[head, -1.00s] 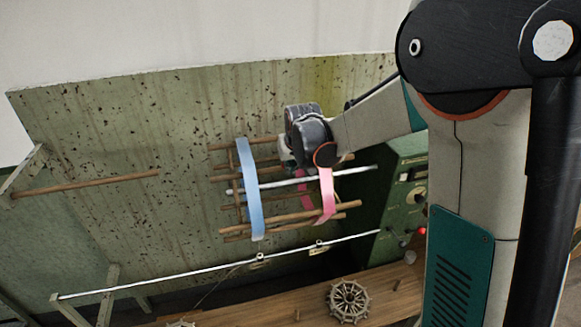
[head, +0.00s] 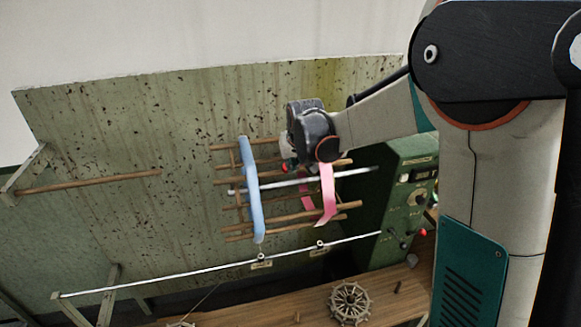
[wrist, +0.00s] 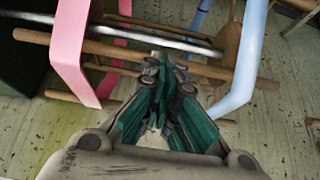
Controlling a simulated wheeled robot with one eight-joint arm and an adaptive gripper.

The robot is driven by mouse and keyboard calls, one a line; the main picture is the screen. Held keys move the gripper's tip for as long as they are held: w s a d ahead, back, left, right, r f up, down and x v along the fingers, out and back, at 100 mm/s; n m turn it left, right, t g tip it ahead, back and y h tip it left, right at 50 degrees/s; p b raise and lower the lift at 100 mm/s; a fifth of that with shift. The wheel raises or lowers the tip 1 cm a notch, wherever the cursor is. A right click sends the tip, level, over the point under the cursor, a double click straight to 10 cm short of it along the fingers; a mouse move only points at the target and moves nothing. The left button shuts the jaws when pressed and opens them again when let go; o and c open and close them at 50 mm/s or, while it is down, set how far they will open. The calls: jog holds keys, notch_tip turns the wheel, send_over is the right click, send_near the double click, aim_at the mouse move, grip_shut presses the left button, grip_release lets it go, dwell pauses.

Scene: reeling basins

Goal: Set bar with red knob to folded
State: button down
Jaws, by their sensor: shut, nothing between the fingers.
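A small red knob (head: 285,167) shows beside my gripper in the head view, just right of the blue band on the wooden reel. The bar it belongs to is mostly hidden, so its angle is unclear. The red knob cannot be made out in the wrist view. My gripper (wrist: 160,72) is shut and empty, its fingertips over a wooden bar (wrist: 100,46) of the reel; whether they touch it is unclear. In the head view its fingers are largely hidden by my wrist.
A blue band (head: 251,190) and a pink band (head: 327,195) hang around the reel. A metal shaft (head: 355,173) runs through it to the green control box (head: 405,190) at right. A thin rail (head: 190,270) crosses in front. A spoked wheel (head: 349,302) lies on the wooden bench.

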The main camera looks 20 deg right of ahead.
jog(key=b+v, duration=0.1)
jog(key=v, duration=0.8)
jog(key=shift+r, duration=0.25)
jog(key=shift+s, duration=0.2)
jog(key=s+f+t+b, duration=0.1)
jog(key=s+f+b, duration=2.7)
jog(key=f, duration=0.3)
jog(key=shift+s+f, duration=0.25)
jog(key=shift+s, duration=0.55)
